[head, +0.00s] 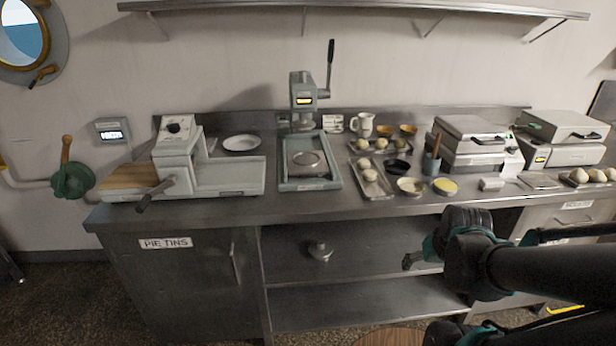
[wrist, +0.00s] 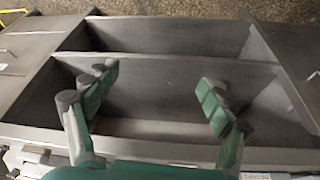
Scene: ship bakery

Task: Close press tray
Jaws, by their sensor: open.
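The press (head: 304,98) stands at the back of the counter, with a grey-green body and a dark lever pointing up. Its press tray (head: 285,172), a grey-green frame with a round metal plate inside, extends forward from the press to near the counter's front edge. My gripper (head: 418,261) is in front of the counter, below the top and to the right of the tray. In the wrist view my gripper (wrist: 155,92) is open, with empty space between its green-padded fingers. It faces the open shelves, and the press tray cannot be made out there.
The counter (head: 230,208) holds a slicer-like machine (head: 178,155) left of the tray. Dough trays (head: 370,180), bowls and a jug are at its right. Two hinged-lid machines (head: 470,140) stand farther right. Below are open shelves (head: 350,250) with a small metal object (head: 320,250).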

